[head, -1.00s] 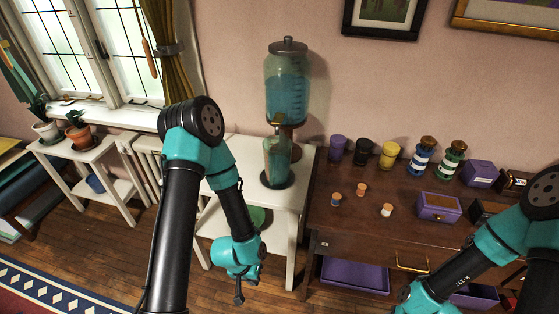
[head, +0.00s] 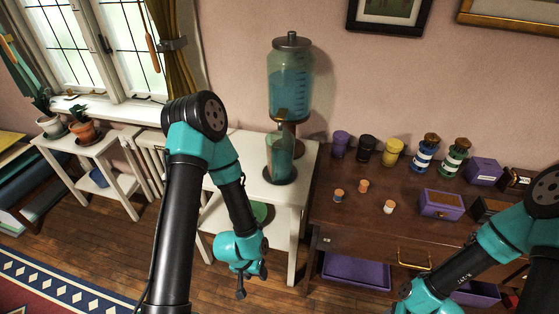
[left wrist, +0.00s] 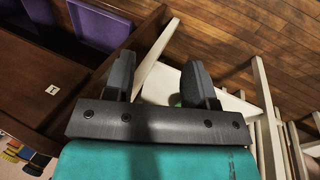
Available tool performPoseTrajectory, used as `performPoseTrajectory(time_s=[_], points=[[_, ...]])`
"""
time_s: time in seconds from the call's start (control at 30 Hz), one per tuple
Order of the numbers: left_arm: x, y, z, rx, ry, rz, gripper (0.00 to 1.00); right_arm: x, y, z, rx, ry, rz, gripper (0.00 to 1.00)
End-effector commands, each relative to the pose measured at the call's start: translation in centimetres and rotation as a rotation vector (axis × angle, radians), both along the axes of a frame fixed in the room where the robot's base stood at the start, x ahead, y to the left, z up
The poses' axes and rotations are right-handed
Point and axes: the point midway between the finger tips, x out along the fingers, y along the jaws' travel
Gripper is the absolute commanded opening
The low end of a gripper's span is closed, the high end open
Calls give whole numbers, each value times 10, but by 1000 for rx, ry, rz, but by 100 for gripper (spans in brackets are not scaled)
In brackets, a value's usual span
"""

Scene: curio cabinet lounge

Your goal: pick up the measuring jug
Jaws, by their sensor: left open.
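The measuring jug (head: 280,158) is a clear greenish vessel standing upright on the white table (head: 298,200), under the tap of a large glass dispenser (head: 290,85) holding blue liquid. Blue-green liquid shows in the jug too. My left gripper (head: 249,282) hangs below the tabletop level, in front of the table and well apart from the jug. In the left wrist view its two dark fingers (left wrist: 158,82) are spread and empty, and the jug is out of that view. My right arm is at the lower right of the head view; its gripper is outside the frame.
A brown desk (head: 365,228) stands right of the white table, with coloured jars, small corked bottles and a purple box (head: 441,204). A purple bin (head: 355,271) sits below it. A low plant table (head: 90,150) is at the left.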

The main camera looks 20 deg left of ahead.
Motion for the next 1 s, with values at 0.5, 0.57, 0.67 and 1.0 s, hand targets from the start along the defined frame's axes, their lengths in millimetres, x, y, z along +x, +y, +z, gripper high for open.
performPoseTrajectory(time_s=[0.5, 0.57, 0.67, 1.0], points=[[0, 0, 0, 0, 0, 0, 88, 0, 0, 0, 0, 0, 0, 43], [0, 0, 0, 0, 0, 0, 88, 0, 0, 0, 0, 0, 0, 43], [3, 0, 1, 0, -3, -11, 88, 0, 0, 0, 0, 0, 0, 43], [72, -5, 37, 3, -44, -316, 88, 0, 0, 0, 0, 0, 0, 43]])
